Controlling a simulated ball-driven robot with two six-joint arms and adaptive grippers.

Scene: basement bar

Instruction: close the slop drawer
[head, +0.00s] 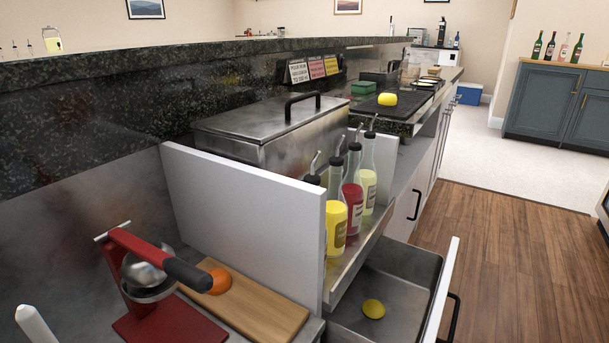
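The slop drawer (405,262) stands open at the lower right, below the bottle rail. It has a grey metal inside and a white front panel (441,290) with a black bar handle (453,316) on its outer face. A yellow lemon piece (373,309) lies on its floor. The near end of the drawer is cut off by the bottom edge of the picture.
Several pourer bottles (352,205) stand in a metal rail above the drawer, beside a white divider panel (245,220). A red citrus press (150,275) and a wooden board (250,308) are at left. The wooden floor (510,250) right of the drawer is clear.

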